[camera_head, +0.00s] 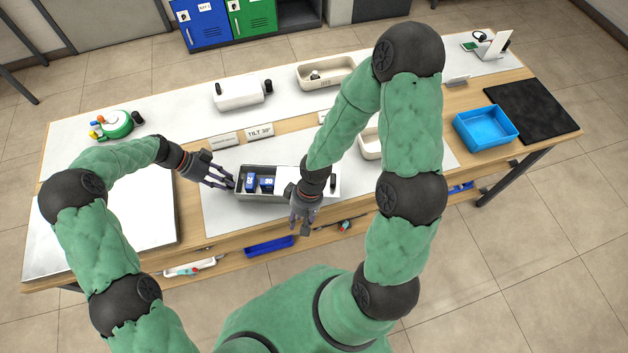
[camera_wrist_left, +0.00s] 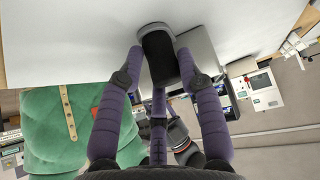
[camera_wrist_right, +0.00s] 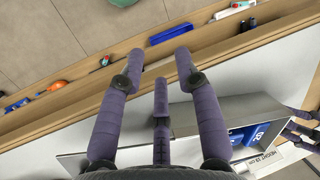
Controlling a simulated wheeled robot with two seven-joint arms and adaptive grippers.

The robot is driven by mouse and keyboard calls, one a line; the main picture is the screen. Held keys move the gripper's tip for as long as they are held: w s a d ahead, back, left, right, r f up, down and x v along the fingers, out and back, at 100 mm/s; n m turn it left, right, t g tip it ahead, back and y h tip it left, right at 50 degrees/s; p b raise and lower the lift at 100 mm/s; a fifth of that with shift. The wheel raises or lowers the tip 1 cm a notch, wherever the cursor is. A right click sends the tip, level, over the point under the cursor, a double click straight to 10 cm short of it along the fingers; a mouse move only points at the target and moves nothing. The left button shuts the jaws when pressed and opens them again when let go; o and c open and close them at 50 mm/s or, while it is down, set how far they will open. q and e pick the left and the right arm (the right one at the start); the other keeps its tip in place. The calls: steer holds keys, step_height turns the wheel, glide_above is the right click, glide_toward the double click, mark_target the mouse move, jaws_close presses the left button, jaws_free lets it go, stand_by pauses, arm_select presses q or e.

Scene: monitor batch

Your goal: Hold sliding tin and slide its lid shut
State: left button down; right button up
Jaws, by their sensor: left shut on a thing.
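The sliding tin (camera_head: 262,197) is a long grey box on the mat, with blue blocks (camera_head: 266,184) showing inside its uncovered left part. The pale lid (camera_head: 288,178) covers the part further right, partly hidden behind my right arm; a dark knob (camera_head: 333,182) shows near its right end. My left gripper (camera_head: 230,184) is at the tin's left end; in the left wrist view its fingers close around a dark rounded grip (camera_wrist_left: 158,55). My right gripper (camera_head: 304,222) is in front of the tin. In the right wrist view its fingers (camera_wrist_right: 159,62) are apart with nothing between them.
A "TILT 30°" sign (camera_head: 260,131) stands behind the tin. A white case (camera_head: 240,94) and a beige tray (camera_head: 312,84) are further back. A blue tray (camera_head: 485,137) and black mat (camera_head: 534,108) are at the right. A blue bin (camera_head: 268,247) is below the front edge.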

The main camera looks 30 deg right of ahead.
mark_target(334, 180)
steer(key=w+d+r+m+h, duration=0.1)
steer(key=d+r+m, duration=0.1)
steer(key=d+r, duration=0.2)
steer(key=w+d+r+m+h, duration=0.1)
steer(key=w+d+r+m, duration=0.1)
steer(key=d, duration=0.3)
steer(key=w+d+r+m+t+h, duration=0.1)
steer(key=w+d+r+m, duration=0.1)
steer(key=d+r, duration=0.3)
steer(key=shift+d+r+m, duration=0.2)
steer(key=shift+r+m, duration=0.1)
steer(key=shift+w+f, duration=0.1)
steer(key=shift+f, duration=2.3)
steer(key=shift+s+a+f, duration=0.1)
steer(key=shift+s+f, duration=0.2)
steer(key=shift+f, duration=0.95)
steer(key=o, duration=0.5)
steer(key=c, duration=0.4)
steer(key=shift+o, duration=0.2)
